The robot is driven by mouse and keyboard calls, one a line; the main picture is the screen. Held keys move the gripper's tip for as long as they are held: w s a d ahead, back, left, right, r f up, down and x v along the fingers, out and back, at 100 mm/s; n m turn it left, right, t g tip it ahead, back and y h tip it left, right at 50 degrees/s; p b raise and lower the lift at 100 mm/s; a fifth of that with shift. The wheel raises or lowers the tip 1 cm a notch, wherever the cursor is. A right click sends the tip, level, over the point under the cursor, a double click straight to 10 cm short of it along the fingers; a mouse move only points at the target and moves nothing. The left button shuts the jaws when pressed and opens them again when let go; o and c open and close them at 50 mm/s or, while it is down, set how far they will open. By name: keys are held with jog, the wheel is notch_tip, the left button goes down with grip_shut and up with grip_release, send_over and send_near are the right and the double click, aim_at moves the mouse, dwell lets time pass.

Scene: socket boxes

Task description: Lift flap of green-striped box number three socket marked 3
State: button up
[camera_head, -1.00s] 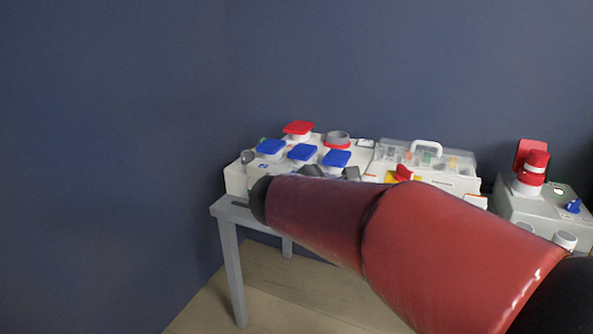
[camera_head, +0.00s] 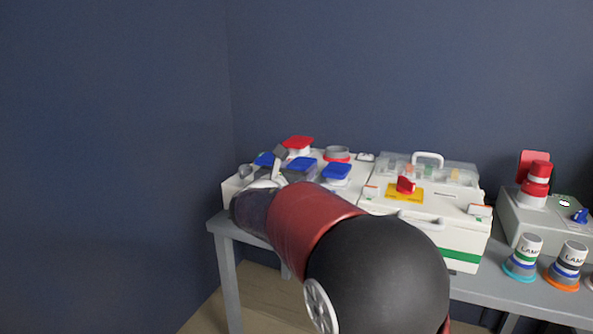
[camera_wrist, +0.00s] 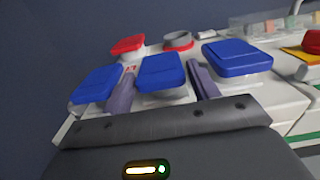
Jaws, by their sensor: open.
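A white box (camera_head: 230,187) with three blue socket flaps stands at the left of the table. In the wrist view the flaps are the left flap (camera_wrist: 97,84), the middle flap (camera_wrist: 160,72) and the right flap (camera_wrist: 238,57), all lying closed. My gripper (camera_wrist: 162,66) is open and empty, one finger on each side of the middle flap; I cannot tell whether it touches. In the head view my gripper (camera_head: 280,160) is over this box, partly hiding the left and middle flaps. The socket numbers are not readable, and my arm hides much of this box's front.
A red flap (camera_head: 297,142) and a grey round socket (camera_head: 337,153) are behind. A white box with a green stripe (camera_head: 460,255), yellow plate and red switch adjoins on the right. Farther right are lamp cylinders (camera_head: 524,257) and a grey box (camera_head: 510,212) with a red plug.

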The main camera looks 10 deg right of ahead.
jog(key=shift+w+d, duration=0.1)
jog(key=c, duration=1.2)
jog(key=shift+r, duration=0.1)
jog(key=shift+r+p, duration=0.1)
jog(key=shift+p, duration=0.3)
